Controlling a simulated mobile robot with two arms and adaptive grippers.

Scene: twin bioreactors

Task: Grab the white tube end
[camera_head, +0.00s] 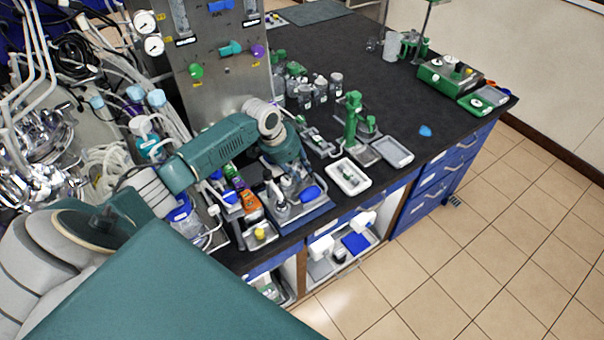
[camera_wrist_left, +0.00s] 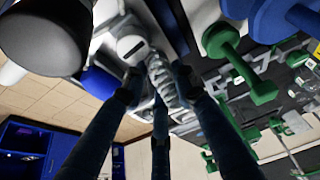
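My left arm reaches from the left over the front of the black bench, and its gripper (camera_head: 287,183) points down at a grey and blue tray. In the left wrist view the dark blue fingers of this gripper (camera_wrist_left: 158,88) are spread, with a clear gap between the tips. A whitish ribbed piece (camera_wrist_left: 160,74) shows between or just beyond the tips; it may be the white tube end, but I cannot tell. Contact is not clear. A white round cap (camera_wrist_left: 131,47) is beside it. My right gripper is not in view.
Bottles and an orange item (camera_head: 250,206) crowd the bench left of the gripper. A white tray (camera_head: 336,176) and a green stand (camera_head: 352,118) are to its right. White tubing (camera_head: 105,160) hangs at left. The bench's right middle is mostly free.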

